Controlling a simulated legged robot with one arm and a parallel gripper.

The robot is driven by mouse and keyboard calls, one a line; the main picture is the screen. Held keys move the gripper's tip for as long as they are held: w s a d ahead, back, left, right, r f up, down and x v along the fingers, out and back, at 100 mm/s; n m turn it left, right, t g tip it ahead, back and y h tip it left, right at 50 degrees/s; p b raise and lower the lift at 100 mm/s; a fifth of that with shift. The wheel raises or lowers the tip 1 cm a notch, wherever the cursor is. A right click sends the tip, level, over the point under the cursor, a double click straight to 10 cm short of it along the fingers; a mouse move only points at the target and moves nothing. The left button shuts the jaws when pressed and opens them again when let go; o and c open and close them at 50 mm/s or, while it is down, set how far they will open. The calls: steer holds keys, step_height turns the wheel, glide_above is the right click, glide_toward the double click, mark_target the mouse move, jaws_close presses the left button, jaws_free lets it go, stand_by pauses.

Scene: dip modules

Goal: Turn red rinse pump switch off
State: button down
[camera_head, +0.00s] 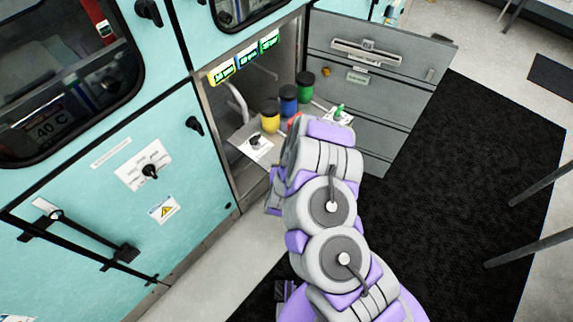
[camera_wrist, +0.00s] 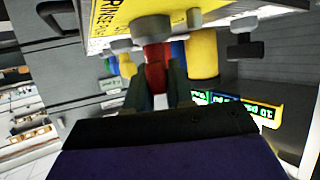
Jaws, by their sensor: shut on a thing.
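The red switch (camera_wrist: 155,68) shows in the wrist view between the two dark fingers of my gripper (camera_wrist: 157,88), which is shut on it. A yellow label (camera_wrist: 115,18) beside it reads "RINSE". In the head view only a small bit of red (camera_head: 295,119) shows at the edge of my arm. My fingers are hidden there behind my arm links. I cannot tell which position the switch is in.
Yellow (camera_head: 270,115), blue (camera_head: 289,99) and green (camera_head: 305,85) containers with black tops stand in the open cabinet bay. A grey door (camera_head: 375,85) hangs open on the right. White panels carry a black knob (camera_head: 257,141) and a green knob (camera_head: 339,111).

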steer(key=m+h+b, duration=0.2)
steer(key=m+h, duration=0.1)
steer(key=shift+w+a+g, duration=0.1)
steer(key=shift+a+g, duration=0.05)
steer(key=shift+g, duration=0.15)
steer(key=shift+r+m+g+h+b, duration=0.1)
steer(key=shift+m+g+h+b, duration=0.5)
steer(key=shift+m+h, duration=0.95)
steer(key=shift+d+g+h, duration=0.2)
steer(key=shift+g+h, duration=0.1)
steer(key=shift+h, duration=0.15)
steer(key=shift+m+h, duration=0.3)
steer(key=shift+m, duration=0.15)
steer(key=c, duration=1.1)
jaws_free()
steer(key=shift+g, duration=0.3)
